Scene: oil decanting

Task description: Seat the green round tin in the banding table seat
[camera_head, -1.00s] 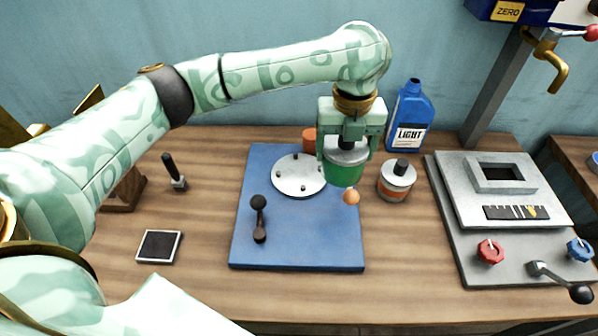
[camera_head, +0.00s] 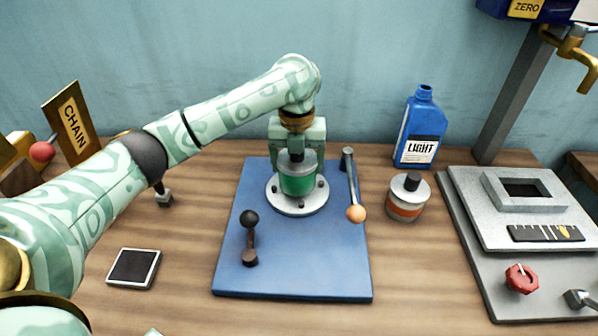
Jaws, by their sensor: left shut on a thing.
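The green round tin (camera_head: 297,186) has a grey lid with a dark knob. It is upright at the middle of the round silver plate (camera_head: 285,205) of the banding table, on the blue board (camera_head: 320,270). My left gripper (camera_head: 297,172) comes down from above and is shut on the tin, its fingers on either side. The tin's base looks on or just above the plate; the exact contact cannot be told. Small dark pegs stand on the plate around the tin. My right gripper is not in view.
A lever with an orange ball (camera_head: 356,213) stands right of the plate. A black-knobbed lever (camera_head: 250,238) is at the front left. An orange-banded tin (camera_head: 408,198) and a blue LIGHT bottle (camera_head: 421,128) stand to the right. A grey station (camera_head: 470,245) is further right.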

